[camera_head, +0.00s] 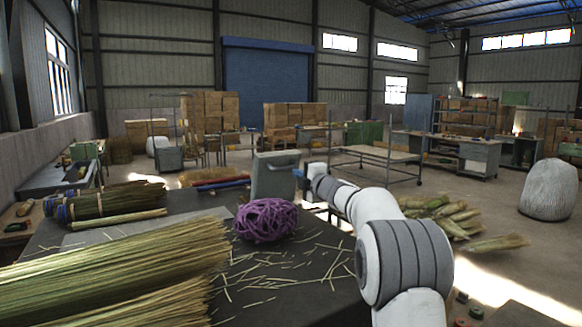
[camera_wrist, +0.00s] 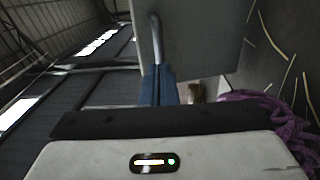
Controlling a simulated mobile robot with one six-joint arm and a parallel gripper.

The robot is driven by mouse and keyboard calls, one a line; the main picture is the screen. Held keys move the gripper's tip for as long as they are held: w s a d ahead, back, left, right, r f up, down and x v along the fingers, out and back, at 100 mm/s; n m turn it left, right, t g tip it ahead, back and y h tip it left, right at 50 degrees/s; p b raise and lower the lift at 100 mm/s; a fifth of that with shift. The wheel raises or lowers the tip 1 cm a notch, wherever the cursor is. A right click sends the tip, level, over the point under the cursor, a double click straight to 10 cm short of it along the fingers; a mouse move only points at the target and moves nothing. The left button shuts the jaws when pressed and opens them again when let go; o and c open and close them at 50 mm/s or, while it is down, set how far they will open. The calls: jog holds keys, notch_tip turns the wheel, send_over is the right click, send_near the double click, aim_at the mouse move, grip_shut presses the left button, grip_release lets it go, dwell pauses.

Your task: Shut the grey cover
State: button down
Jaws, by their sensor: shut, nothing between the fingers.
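The grey cover (camera_head: 275,175) stands raised, close to upright, at the far edge of the dark table. In the wrist view the cover (camera_wrist: 205,40) fills the top middle, with a bent metal handle (camera_wrist: 155,35) on it. My gripper (camera_head: 302,178) is at the cover's right side in the head view. Its blue fingers (camera_wrist: 158,85) are closed together and reach towards the handle and the cover's face. I cannot tell whether they touch. Whatever the cover belongs to is largely hidden behind the purple twine.
A purple twine bundle (camera_head: 264,220) sits on the table (camera_head: 290,275) just before the cover, with loose straw around it. Large straw bundles (camera_head: 130,270) lie at the left. A straw heap (camera_head: 450,215) lies on the floor at the right.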

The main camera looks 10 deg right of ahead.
aim_at(287, 168)
jog(key=shift+p+x, duration=0.7)
jog(key=shift+x, duration=1.4)
jog(key=shift+a, duration=0.1)
